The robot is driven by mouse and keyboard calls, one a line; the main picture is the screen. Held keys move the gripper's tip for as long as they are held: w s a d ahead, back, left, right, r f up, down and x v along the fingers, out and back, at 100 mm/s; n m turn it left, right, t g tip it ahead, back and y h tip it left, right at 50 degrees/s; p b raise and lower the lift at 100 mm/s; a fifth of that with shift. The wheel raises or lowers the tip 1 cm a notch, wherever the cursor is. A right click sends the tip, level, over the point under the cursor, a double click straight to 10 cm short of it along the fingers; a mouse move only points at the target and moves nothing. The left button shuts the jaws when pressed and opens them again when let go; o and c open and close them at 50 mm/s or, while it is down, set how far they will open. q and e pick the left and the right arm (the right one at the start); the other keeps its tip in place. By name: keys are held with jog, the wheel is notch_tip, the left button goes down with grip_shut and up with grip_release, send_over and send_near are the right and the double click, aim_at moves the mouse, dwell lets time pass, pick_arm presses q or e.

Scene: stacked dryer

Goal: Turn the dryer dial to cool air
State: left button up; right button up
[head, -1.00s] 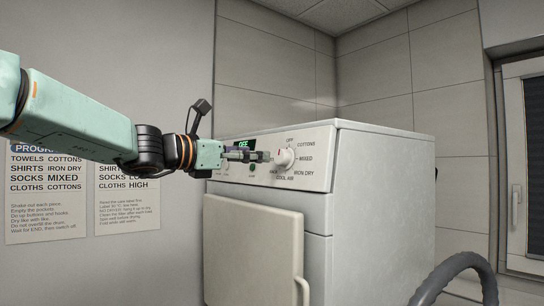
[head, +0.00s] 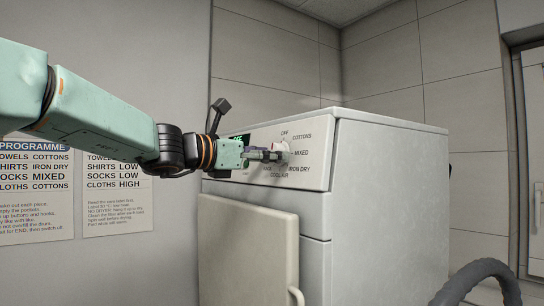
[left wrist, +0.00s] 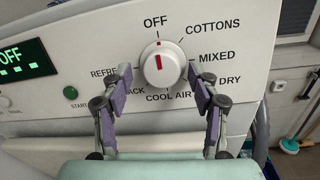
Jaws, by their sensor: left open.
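The white round dial (left wrist: 155,76) is on the dryer's front panel; its red mark points up toward OFF. COOL AIR is printed below it, MIXED to its right. In the head view the dial (head: 283,146) is partly hidden by my left gripper (head: 277,154). In the left wrist view my left gripper (left wrist: 160,77) is open, with its purple-padded fingertips at the lower left and lower right of the dial and a gap on each side. The dryer (head: 385,200) is a white box. My right gripper is not in view.
A green-lit display (left wrist: 22,61) and a green start button (left wrist: 70,92) are left of the dial. A white door with a handle (head: 296,296) is below the panel. Posters (head: 118,195) hang on the left wall. A dark grey curved tube (head: 480,275) is at lower right.

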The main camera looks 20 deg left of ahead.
pick_arm(q)
jog(key=shift+w+d+f, duration=0.15)
jog(key=shift+w+d, duration=0.05)
jog(key=shift+w, duration=0.25)
jog(key=shift+s+a, duration=0.1)
jog(key=shift+s, duration=0.05)
jog(key=s, duration=0.1)
jog(key=s+r, duration=0.1)
jog(key=shift+s+a+r, duration=0.15)
jog(key=shift+s+a, duration=0.2)
jog(key=shift+a, duration=0.05)
jog(key=shift+d, duration=0.1)
jog(key=shift+c, duration=1)
jog(key=shift+w+d+f, duration=0.15)
jog(key=shift+w+f, duration=0.05)
jog(key=shift+w, duration=0.3)
jog(key=shift+w+d+f, duration=0.15)
jog(key=shift+w, duration=0.3)
jog(key=shift+c, duration=1.4)
jog(key=shift+w+f, duration=0.1)
jog(key=shift+w, duration=0.1)
jog(key=shift+c, duration=0.8)
jog(key=shift+s+a+r, duration=0.1)
jog(key=shift+s+r, duration=0.1)
jog(key=shift+s, duration=0.2)
jog(key=c, duration=0.3)
jog(key=shift+c, duration=1.2)
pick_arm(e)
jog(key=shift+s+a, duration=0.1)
